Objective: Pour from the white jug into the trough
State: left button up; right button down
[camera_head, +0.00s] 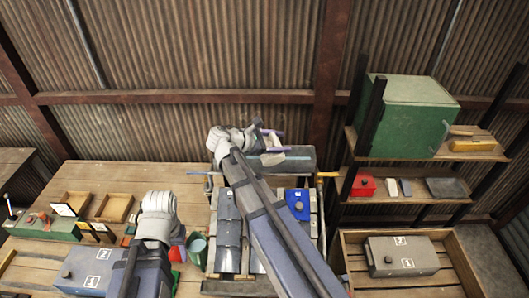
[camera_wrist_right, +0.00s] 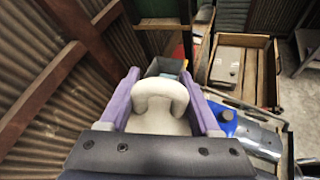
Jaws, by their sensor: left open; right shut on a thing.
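My right gripper (camera_head: 270,145), with purple fingers, is shut on the white jug (camera_wrist_right: 158,118). The jug fills the space between the fingers in the right wrist view. In the head view only a small pale part of it shows by the fingers, and I cannot tell how far it tilts. The dark grey trough (camera_head: 299,158) lies at the back of the slatted bench, right at the jug and gripper. A grey open box-like part of it shows beyond the jug in the wrist view (camera_wrist_right: 154,67). My left gripper (camera_head: 157,205) is at the lower left; its fingertips are hidden.
Grey metal pieces (camera_head: 229,235) and a blue block (camera_head: 298,204) lie on the bench before the trough. A green mug (camera_head: 197,246) stands beside my left arm. Shelves with a green cabinet (camera_head: 410,115) stand at right, above a wooden crate (camera_head: 447,248).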

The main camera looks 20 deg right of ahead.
jog(key=shift+w, duration=0.15)
jog(key=shift+w+f+n+g, duration=0.1)
jog(key=shift+w+n+g, duration=0.1)
jog(key=shift+n+g, duration=0.2)
jog(key=shift+w, duration=0.1)
dwell(0.5)
jog(key=shift+w+f+n+g, duration=0.15)
jog(key=shift+w+n+g, duration=0.15)
jog(key=shift+n, duration=0.1)
dwell(0.6)
jog(key=shift+w+d+f+n+g, duration=0.1)
jog(key=shift+w+f+n+g, duration=0.1)
jog(key=shift+w+n+g, duration=0.2)
dwell(0.7)
jog(key=shift+w+n+g, duration=0.3)
jog(key=shift+w+n, duration=0.1)
